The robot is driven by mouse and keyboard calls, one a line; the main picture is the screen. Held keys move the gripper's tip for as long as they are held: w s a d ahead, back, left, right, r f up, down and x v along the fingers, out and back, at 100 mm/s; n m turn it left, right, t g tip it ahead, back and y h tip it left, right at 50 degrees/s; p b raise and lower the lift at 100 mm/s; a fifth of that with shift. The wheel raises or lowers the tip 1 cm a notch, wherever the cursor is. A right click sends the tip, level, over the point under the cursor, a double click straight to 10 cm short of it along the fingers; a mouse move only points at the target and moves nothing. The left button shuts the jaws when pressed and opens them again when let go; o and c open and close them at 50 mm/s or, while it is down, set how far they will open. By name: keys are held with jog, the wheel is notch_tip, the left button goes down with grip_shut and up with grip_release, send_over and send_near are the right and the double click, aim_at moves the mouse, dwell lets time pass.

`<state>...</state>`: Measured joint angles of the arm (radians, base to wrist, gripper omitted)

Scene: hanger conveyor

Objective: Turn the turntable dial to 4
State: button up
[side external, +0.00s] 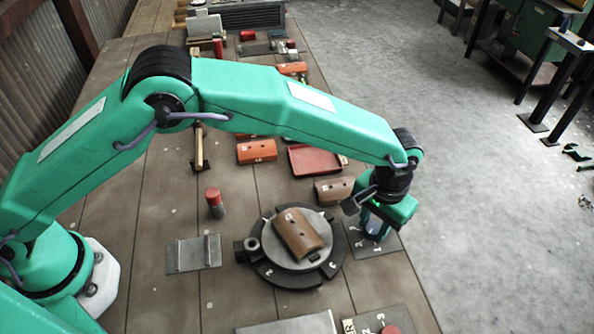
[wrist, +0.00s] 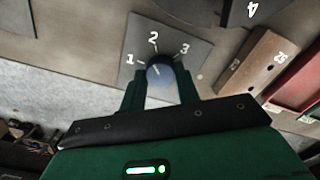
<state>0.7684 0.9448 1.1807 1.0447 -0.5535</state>
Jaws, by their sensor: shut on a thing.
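The turntable, a pale disc (side external: 270,246) in a dark ring, stands at the centre of the side view; 2 and 3 show on its ring. The ring's edge with a 4 (wrist: 243,12) shows in the wrist view. Right of it is a flat grey dial plate (side external: 384,248), marked 1, 2 and 3 in the wrist view. My gripper (wrist: 160,88) points down over this plate, its fingers shut on the blue-grey dial knob (wrist: 162,73). A light line on the knob seems to point up-left, between 1 and 2. The fingers hide part of the knob.
A brown block (side external: 297,232) lies on the turntable. Another brown block (side external: 333,190) and a red tray (side external: 312,160) lie behind. A post with a red cap (side external: 214,203) stands left. Another numbered plate (side external: 367,322) is at the front edge. Floor lies right of the table.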

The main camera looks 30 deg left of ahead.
jog(key=m, duration=0.3)
jog(key=shift+s+d+m, duration=0.1)
jog(key=shift+d+m, duration=0.05)
jog(key=shift+m, duration=0.25)
jog(key=m, duration=0.3)
jog(key=shift+m, duration=0.4)
jog(key=m, duration=0.6)
jog(key=shift+s, duration=0.1)
jog(key=m, duration=0.6)
jog(key=shift+m+t+h, duration=0.3)
jog(key=m, duration=0.3)
jog(key=shift+m, duration=0.3)
jog(key=shift+a+m, duration=0.2)
jog(key=shift+m, duration=1.3)
jog(key=o, duration=1)
jog(key=shift+c, duration=0.2)
